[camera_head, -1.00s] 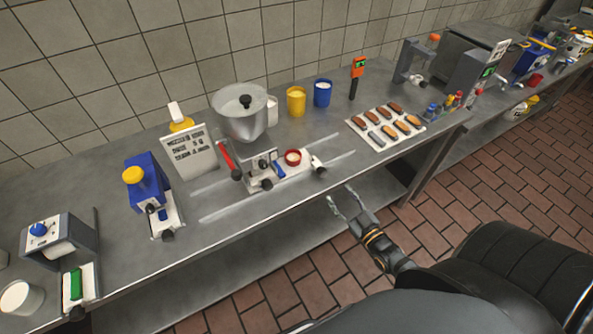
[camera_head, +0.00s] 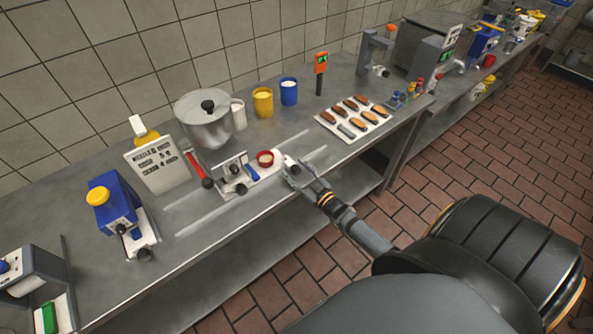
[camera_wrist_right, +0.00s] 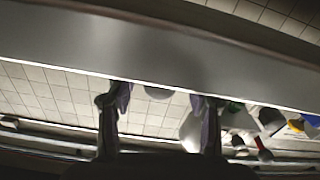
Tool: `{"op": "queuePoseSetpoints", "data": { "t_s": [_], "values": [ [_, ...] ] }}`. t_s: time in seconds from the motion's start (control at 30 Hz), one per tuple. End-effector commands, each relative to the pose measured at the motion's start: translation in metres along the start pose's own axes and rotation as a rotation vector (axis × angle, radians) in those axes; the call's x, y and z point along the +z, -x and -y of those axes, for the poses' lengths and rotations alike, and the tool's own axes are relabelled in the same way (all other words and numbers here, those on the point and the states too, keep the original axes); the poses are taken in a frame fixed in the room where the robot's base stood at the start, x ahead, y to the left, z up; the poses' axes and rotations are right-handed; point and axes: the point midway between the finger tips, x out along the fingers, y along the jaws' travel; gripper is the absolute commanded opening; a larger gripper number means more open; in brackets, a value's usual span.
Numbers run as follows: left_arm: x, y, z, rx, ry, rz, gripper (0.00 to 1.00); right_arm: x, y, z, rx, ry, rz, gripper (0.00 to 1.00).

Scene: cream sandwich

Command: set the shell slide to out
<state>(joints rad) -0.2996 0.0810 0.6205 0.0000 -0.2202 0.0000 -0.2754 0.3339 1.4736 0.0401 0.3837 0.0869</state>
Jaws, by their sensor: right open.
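A small slide fixture (camera_head: 232,178) stands near the bench's front edge in the head view. I take this to be the shell slide; no label is readable. Its right end, with a pale knob, is partly covered by my right gripper (camera_head: 291,175). My right gripper is open, at the bench's front edge by that end; contact cannot be told. In the right wrist view the two fingers (camera_wrist_right: 158,100) are spread with nothing clearly between them. My left gripper is not in view.
A steel pot (camera_head: 205,125), a red-handled tool (camera_head: 197,168) and a sign board (camera_head: 157,165) stand behind and left of the fixture. A tray of éclairs (camera_head: 330,121) lies to the right. A blue dispenser (camera_head: 112,205) stands at left.

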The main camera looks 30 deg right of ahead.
Motion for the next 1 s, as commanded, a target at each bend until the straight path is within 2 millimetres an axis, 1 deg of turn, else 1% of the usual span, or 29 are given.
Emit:
{"op": "queuePoseSetpoints", "data": {
  "t_s": [0.1,0.13,0.5,0.83,0.93,1.0],
  "values": [
    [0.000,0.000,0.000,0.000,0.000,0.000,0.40,0.000,0.000,0.000,0.000,0.000,0.000,0.52],
    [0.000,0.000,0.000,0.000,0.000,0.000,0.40,0.000,0.000,0.000,0.000,0.000,0.000,0.50],
    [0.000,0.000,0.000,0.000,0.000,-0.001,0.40,0.000,0.001,0.000,0.000,0.000,0.001,0.00],
    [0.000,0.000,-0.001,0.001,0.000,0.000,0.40,0.001,0.001,-0.002,0.000,0.001,0.001,0.00],
    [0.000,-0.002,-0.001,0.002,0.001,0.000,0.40,0.002,0.001,-0.008,-0.001,0.003,0.001,0.00],
    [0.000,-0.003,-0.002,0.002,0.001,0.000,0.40,0.004,0.001,-0.016,-0.001,0.005,0.001,0.00]
  ]
}}
